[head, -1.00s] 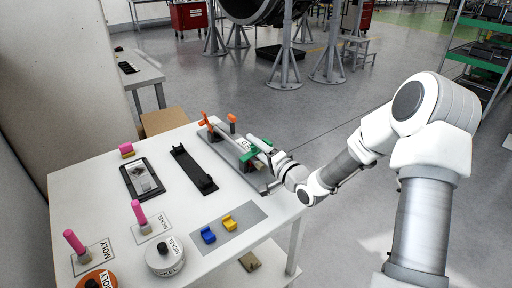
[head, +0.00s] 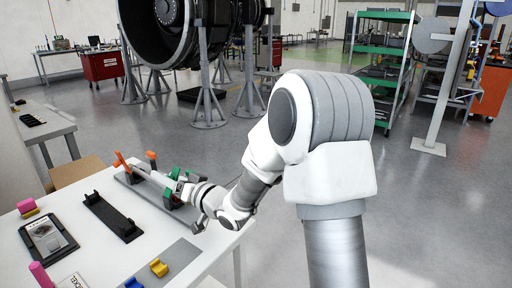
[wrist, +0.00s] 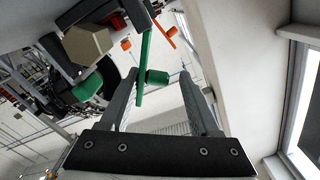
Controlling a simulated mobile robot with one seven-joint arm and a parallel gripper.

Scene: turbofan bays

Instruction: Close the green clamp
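The green clamp (head: 170,198) stands on a grey plate at the table's far right edge, partly hidden by my gripper and wrist in the head view. In the wrist view its long green lever (wrist: 145,62) and a green knob (wrist: 157,77) show between my fingers. My gripper (wrist: 158,74) is open, its two dark fingers on either side of the lever and knob. The left finger is close to the lever; I cannot tell if they touch. The right finger is clear of it.
An orange clamp (head: 121,160) stands farther back on the same plate. A black bracket (head: 112,216), a black-framed tray (head: 27,236) and yellow (head: 159,267) and blue blocks (head: 134,284) are on the white table. Open floor lies beyond the table.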

